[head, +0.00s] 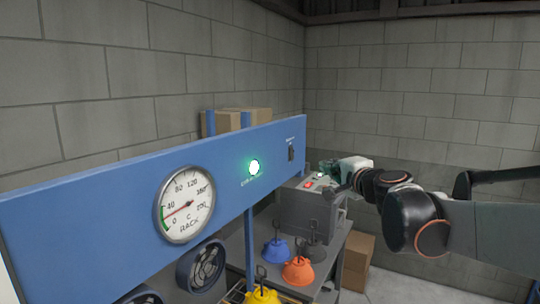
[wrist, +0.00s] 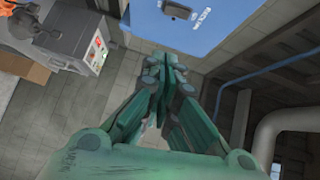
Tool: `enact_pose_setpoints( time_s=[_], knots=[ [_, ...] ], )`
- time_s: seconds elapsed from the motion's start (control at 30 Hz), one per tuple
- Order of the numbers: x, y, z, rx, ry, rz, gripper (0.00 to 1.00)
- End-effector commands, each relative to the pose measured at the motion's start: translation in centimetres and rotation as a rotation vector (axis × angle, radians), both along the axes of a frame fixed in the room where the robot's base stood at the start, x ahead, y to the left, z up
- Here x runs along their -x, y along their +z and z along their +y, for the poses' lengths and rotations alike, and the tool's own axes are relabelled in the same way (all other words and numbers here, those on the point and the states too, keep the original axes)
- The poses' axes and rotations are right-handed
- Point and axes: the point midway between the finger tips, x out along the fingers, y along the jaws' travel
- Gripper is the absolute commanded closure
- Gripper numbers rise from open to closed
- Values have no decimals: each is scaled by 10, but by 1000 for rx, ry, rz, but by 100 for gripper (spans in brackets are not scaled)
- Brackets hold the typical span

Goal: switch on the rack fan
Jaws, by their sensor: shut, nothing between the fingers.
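A blue rack panel (head: 110,200) runs across the head view. It carries a round dial gauge (head: 185,205), a glowing green lamp (head: 254,167) and a small dark switch (head: 291,150) near its right end. The switch's position is too small to read. The switch also shows at the top of the wrist view (wrist: 178,10). Dark round fans (head: 201,266) hang below the panel. My gripper (head: 322,168) is shut and empty, to the right of the switch and apart from it. Its closed fingers (wrist: 170,58) point toward the panel in the wrist view.
A grey box (head: 305,212) with a red control stands on the table below my gripper. Blue, orange, grey and yellow hoods (head: 298,271) stand beside it. Cardboard boxes (head: 228,122) show behind the panel. A pipe (wrist: 280,130) runs at right in the wrist view.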

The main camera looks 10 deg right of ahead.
Motion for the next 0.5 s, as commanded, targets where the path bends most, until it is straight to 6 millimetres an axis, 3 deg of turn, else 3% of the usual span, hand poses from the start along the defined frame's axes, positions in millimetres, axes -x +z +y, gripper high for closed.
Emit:
enact_pose_setpoints(
  time_s=[0.33, 0.5],
  knots=[
    [-1, 0, 1, 1, 1, 0, 100],
    [-14, -1, 3, 0, 2, 0, 100]
  ],
)
